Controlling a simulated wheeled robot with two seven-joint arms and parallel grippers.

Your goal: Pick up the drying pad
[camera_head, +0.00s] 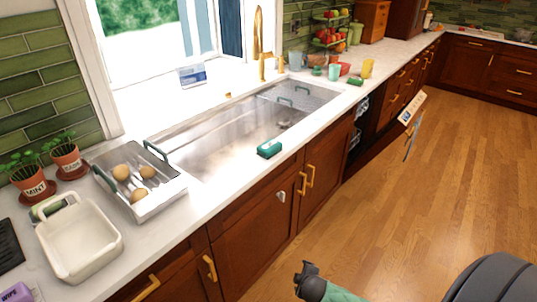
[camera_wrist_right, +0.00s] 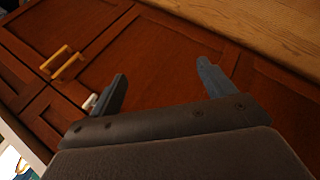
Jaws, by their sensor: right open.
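I cannot tell for certain which thing is the drying pad. A dark flat pad (camera_head: 8,243) is cut off at the left edge of the head view, on the counter beside the white basin. A small green block (camera_head: 270,148) lies on the front rim of the sink. My right gripper (camera_wrist_right: 162,72) is open and empty in the right wrist view, its two dark fingers apart in front of brown cabinet doors. It touches nothing that I can see. My left gripper is not in view.
A white basin (camera_head: 112,243) and a tray (camera_head: 142,210) with potatoes stand on the counter left of the steel sink (camera_head: 215,150). Two herb pots (camera_head: 66,157) stand behind. A tilted panel (camera_head: 411,107) juts out beyond the sink cabinets. The wooden floor (camera_head: 440,190) is clear.

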